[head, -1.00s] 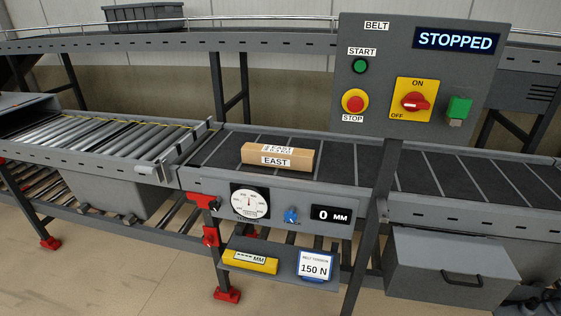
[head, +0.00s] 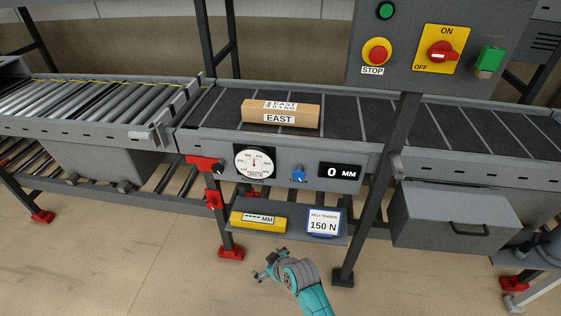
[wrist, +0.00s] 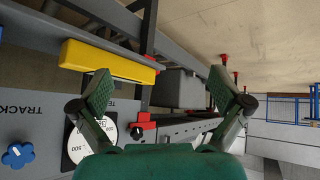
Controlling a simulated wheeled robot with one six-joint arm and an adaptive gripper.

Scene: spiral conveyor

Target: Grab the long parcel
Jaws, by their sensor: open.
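The long parcel (head: 281,113) is a brown box with white labels reading EAST. It lies lengthwise on the dark belt (head: 340,123) behind the dial panel. My gripper (head: 264,264) shows at the bottom of the head view, low and in front of the conveyor, below and apart from the parcel. In the wrist view my gripper (wrist: 168,95) has its two fingers spread wide with nothing between them. The parcel is not in the wrist view.
A control box (head: 440,45) on a post (head: 375,190) stands right of the parcel. A shelf below the belt holds a yellow gauge (head: 258,219) and a tension card (head: 324,222). A roller conveyor (head: 80,100) lies left. The floor in front is clear.

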